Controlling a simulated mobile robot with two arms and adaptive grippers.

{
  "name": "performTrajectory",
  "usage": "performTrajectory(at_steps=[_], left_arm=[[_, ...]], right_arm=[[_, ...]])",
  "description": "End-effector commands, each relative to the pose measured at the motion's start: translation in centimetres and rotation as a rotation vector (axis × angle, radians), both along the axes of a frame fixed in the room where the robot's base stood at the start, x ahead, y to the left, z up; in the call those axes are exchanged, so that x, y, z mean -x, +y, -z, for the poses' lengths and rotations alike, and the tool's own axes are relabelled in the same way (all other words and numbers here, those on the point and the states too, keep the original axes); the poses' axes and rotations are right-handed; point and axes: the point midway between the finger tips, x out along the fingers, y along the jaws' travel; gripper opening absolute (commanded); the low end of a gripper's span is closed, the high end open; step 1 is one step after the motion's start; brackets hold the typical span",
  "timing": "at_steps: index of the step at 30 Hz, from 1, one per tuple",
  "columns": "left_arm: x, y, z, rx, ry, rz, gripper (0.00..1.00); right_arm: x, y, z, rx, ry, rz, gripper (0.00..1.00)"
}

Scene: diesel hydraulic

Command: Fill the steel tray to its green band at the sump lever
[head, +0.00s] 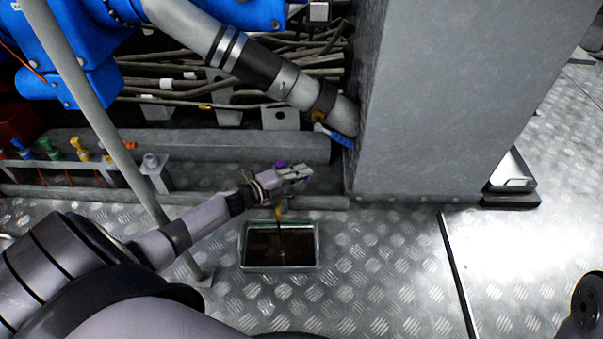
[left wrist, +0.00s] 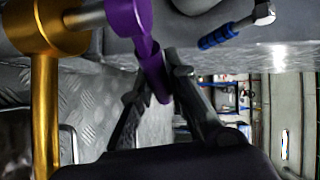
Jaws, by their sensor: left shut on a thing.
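The steel tray (head: 280,268) lies on the floor plate below the sump tap and holds dark brown liquid. A brown stream (head: 279,222) falls into it; an amber column below the gold tap body (left wrist: 45,25) shows in the left wrist view. I cannot make out the green band or the exact level. My left gripper (head: 297,173) is shut on the purple sump lever (head: 281,164), above the tray. In the left wrist view its fingers (left wrist: 157,95) sit either side of the lever (left wrist: 150,60).
A large grey block (head: 445,100) stands to the right. A blue-handled lever (head: 335,135) is at the pipe's end. Several coloured taps (head: 52,149) line the left, behind a slanted grey pole (head: 100,120). A pale tray (head: 515,170) sits far right. Floor in front is clear.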

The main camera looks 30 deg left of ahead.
Motion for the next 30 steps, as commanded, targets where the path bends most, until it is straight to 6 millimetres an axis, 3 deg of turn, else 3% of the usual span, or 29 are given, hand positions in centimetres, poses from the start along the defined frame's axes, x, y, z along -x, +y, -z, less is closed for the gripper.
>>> performTrajectory(at_steps=[11, 12, 21, 30], left_arm=[[0.11, 0.00, 0.15, -0.004, 0.002, 0.006, 0.00], [0.11, -0.01, 0.15, -0.003, 0.003, 0.006, 0.16], [0.06, -0.01, 0.07, -0.002, 0.001, 0.005, 0.35], [0.01, -0.03, 0.02, -0.001, 0.000, 0.002, 0.35]], right_arm=[[0.01, 0.02, -0.01, 0.000, 0.000, 0.000, 0.40], [0.01, 0.01, -0.01, 0.000, 0.000, 0.000, 0.40], [0.11, 0.00, -0.11, 0.000, -0.005, 0.000, 0.40], [0.22, -0.11, -0.19, -0.004, -0.008, 0.000, 0.40]])
